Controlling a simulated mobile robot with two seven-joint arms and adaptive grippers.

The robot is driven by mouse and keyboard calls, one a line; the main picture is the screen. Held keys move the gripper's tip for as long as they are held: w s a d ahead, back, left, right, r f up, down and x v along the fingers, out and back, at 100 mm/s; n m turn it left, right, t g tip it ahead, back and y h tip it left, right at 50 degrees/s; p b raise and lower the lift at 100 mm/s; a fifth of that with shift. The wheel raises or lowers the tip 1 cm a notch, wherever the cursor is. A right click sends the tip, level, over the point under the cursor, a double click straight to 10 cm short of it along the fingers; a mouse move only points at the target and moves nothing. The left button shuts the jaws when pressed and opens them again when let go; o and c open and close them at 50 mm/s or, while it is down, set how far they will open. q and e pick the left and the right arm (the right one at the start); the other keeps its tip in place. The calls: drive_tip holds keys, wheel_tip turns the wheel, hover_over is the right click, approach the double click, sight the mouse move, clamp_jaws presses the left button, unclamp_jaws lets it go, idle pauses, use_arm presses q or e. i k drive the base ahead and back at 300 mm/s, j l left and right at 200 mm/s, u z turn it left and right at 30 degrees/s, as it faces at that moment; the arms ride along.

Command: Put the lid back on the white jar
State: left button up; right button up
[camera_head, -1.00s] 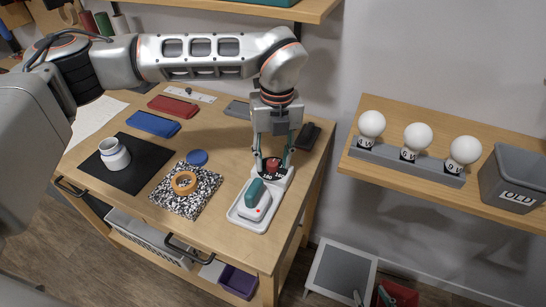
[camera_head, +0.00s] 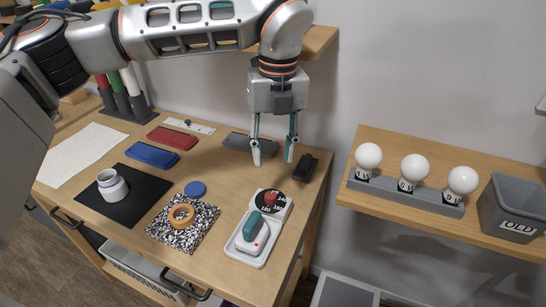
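The white jar (camera_head: 112,186) stands upright on a black mat (camera_head: 136,203) at the left of the desk; a blue band runs round it. A round blue lid (camera_head: 195,189) lies flat on the desk to the right of the mat, just behind the speckled board. My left gripper (camera_head: 272,160) points down above the back right of the desk, right of the lid and apart from it. Its two fingers are spread with nothing between them. My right gripper is not in view.
An orange ring (camera_head: 181,216) lies on the speckled board (camera_head: 176,237). A white device with a teal handle (camera_head: 252,227) and red knob stands at the right. Blue (camera_head: 152,155) and red (camera_head: 173,137) cases lie behind the mat. A wall shelf (camera_head: 377,208) holds bulbs and a grey bin.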

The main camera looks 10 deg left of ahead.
sight(111, 187)
drive_tip(key=k, duration=1)
